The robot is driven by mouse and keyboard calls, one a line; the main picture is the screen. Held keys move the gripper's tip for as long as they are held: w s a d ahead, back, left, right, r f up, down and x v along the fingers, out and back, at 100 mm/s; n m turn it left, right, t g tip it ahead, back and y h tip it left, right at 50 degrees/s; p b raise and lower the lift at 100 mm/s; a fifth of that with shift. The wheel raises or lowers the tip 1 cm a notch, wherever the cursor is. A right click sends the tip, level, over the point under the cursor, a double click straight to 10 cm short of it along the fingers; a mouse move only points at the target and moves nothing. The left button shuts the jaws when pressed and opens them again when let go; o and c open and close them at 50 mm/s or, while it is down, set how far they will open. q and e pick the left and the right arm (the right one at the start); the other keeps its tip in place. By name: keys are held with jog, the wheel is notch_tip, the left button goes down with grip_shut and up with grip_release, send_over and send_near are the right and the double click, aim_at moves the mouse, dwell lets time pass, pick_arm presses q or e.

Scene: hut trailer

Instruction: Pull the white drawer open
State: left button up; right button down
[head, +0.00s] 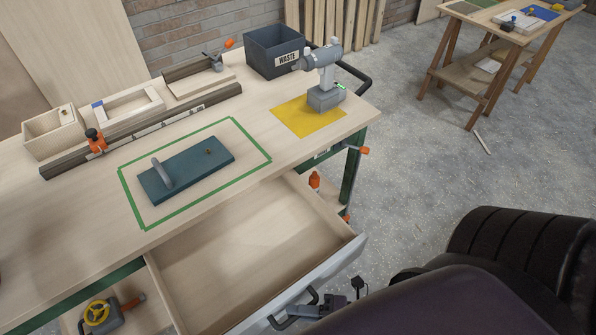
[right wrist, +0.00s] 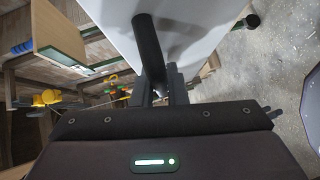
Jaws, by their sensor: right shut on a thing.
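The drawer (head: 338,257) is pulled well out from under the bench top, and its bare wooden inside shows empty. Its front panel is pale grey-white and fills the upper middle of the right wrist view (right wrist: 205,30). A dark bar handle (head: 284,320) is on the front; it also shows in the right wrist view (right wrist: 147,42). My right gripper (head: 316,308) is at the handle, shut on it; in the right wrist view its fingers (right wrist: 162,88) close around the bar. My left gripper is not in view.
An orange bottle (head: 314,181) stands beside the drawer.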

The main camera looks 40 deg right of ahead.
jog(key=c, duration=1.7)
grip_release()
jog(key=v, duration=0.8)
jog(key=shift+w, duration=0.1)
